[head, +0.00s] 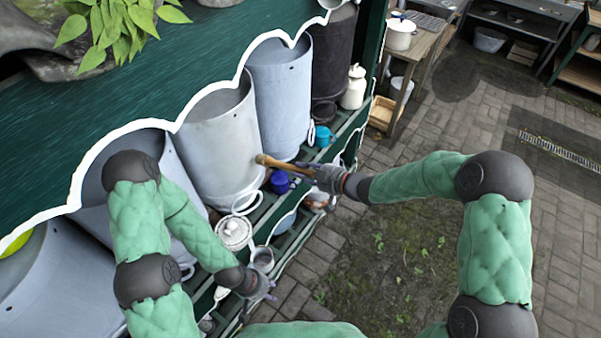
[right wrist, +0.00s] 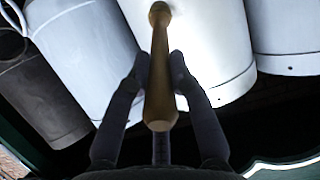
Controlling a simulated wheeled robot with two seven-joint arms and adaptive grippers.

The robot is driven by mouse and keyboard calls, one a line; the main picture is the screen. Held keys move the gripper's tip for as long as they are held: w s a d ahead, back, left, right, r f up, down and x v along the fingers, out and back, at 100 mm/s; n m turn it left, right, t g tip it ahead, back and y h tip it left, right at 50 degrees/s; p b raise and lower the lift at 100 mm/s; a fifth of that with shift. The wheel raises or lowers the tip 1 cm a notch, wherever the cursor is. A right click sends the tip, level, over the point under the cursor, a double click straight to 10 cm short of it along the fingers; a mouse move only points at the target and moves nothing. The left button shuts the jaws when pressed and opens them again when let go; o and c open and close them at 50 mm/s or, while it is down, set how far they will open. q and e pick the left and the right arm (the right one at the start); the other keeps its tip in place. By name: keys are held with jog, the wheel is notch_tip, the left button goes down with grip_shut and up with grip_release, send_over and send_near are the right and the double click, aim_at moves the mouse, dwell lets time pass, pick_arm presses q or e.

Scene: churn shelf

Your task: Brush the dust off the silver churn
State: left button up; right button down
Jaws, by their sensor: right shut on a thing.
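The silver churn (head: 218,135) stands on the shelf in the middle of the row; I take the bright churn in the right wrist view (right wrist: 205,45) to be the same one. In the right wrist view the handle (right wrist: 160,85) runs between the gripper's two fingers (right wrist: 161,65). My left gripper (head: 266,284) is low, near the shelf's front edge; its fingers are unclear.
A pale blue churn (head: 280,95) and a dark churn (head: 334,58) stand farther along the shelf. Paved ground to the right is open.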

jog(key=shift+s+a+b, duration=0.6)
jog(key=shift+s+a, duration=0.7)
jog(key=shift+s, duration=0.3)
jog(key=s+d+p, duration=0.1)
jog(key=s+d, duration=0.2)
jog(key=d, duration=0.2)
jog(key=shift+s, duration=0.25)
jog(key=shift+s+d+p, duration=0.5)
jog(key=shift+s+d, duration=0.35)
jog(key=shift+d, duration=0.3)
